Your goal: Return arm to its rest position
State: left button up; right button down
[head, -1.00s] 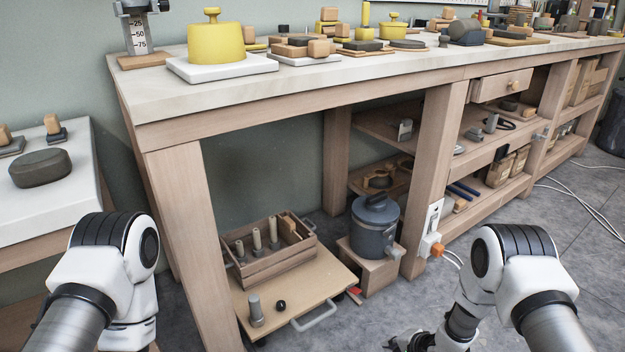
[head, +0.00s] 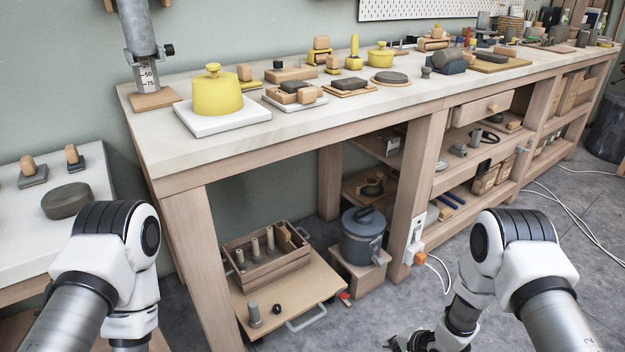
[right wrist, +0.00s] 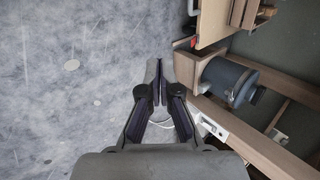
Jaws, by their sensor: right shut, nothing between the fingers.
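My right arm (head: 520,260) comes in at the lower right of the head view. Its gripper (head: 408,342) hangs low over the floor at the bottom edge, partly cut off. In the right wrist view the right gripper (right wrist: 157,92) points down past the bench, its two dark fingers together with nothing between them. It is apart from the bench and the bin. My left arm (head: 100,265) is folded at the lower left of the head view. Its gripper is not seen.
The long workbench (head: 175,150) holds a yellow pot (head: 217,95) and several small blocks. Under it are a wooden crate (head: 270,272), a low board (head: 325,275) and a grey-blue bin (head: 363,235). A side table (head: 25,235) stands at left. White cables (head: 575,220) lie on open floor at right.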

jog(key=s+d+r+n+g+h+p, duration=0.1)
jog(key=s+r+g+p, duration=0.1)
jog(key=s+r+p, duration=0.7)
jog(key=s+d+r+n+g+h+p, duration=0.1)
jog(key=s+r+p, duration=0.6)
jog(key=r+p, duration=0.3)
pick_arm(q)
notch_tip(320, 180, up, 24)
jog(key=p, duration=0.2)
jog(key=shift+r, duration=0.2)
pick_arm(e)
jog(key=s+d+r+n+g+h, duration=0.1)
jog(key=s+r+n, duration=0.3)
jog(key=s, duration=0.3)
jog(key=s+d+r+n+g+h, duration=0.1)
jog(key=s+d+r+n+g, duration=0.1)
jog(key=s+r+n, duration=0.2)
jog(key=shift+s+d+n, duration=0.2)
jog(key=shift+s+n, duration=0.4)
jog(key=shift+s, duration=1.1)
